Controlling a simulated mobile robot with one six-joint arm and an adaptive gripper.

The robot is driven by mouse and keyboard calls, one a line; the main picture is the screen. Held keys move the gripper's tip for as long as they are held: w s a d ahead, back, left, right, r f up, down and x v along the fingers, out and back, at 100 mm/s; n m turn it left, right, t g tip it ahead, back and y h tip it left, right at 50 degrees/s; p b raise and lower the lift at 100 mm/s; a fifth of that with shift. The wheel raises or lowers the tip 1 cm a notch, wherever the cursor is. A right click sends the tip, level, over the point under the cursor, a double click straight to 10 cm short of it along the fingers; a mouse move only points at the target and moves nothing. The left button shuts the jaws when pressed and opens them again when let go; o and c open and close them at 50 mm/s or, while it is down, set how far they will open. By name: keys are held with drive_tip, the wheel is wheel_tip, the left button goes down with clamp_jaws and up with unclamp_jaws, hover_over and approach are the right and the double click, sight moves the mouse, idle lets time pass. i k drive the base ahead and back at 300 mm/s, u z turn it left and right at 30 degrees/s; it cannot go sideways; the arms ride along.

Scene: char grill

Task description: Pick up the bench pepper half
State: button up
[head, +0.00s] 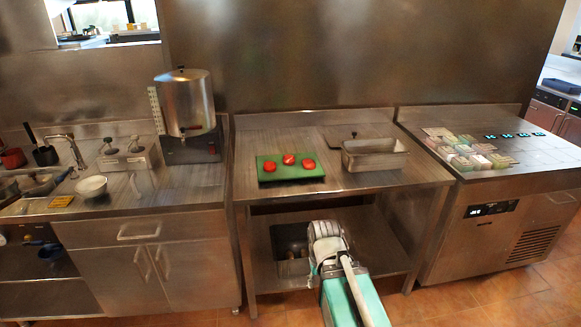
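Three red pieces that look like pepper halves lie on a green board (268,176) on the middle steel bench: a left one (270,166), a middle one (289,159) and a right one (308,165). They sit apart from each other, and I cannot tell which one the task names. My own arm shows at the bottom centre, in front of the bench and below its top. No fingers of my gripper can be made out. Nothing of mine touches the board or the red pieces.
An empty-looking steel pan (374,161) stands right of the board. A steel urn (189,103) and a white bowl (91,186) are on the left counter. Small containers (462,152) crowd the right counter. The bench top in front of the board is clear.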

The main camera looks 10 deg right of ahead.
sight(289, 160)
drive_tip(key=k, duration=0.15)
drive_tip(key=z, duration=1.4)
drive_tip(key=i, duration=1.4)
drive_tip(key=u, duration=0.85)
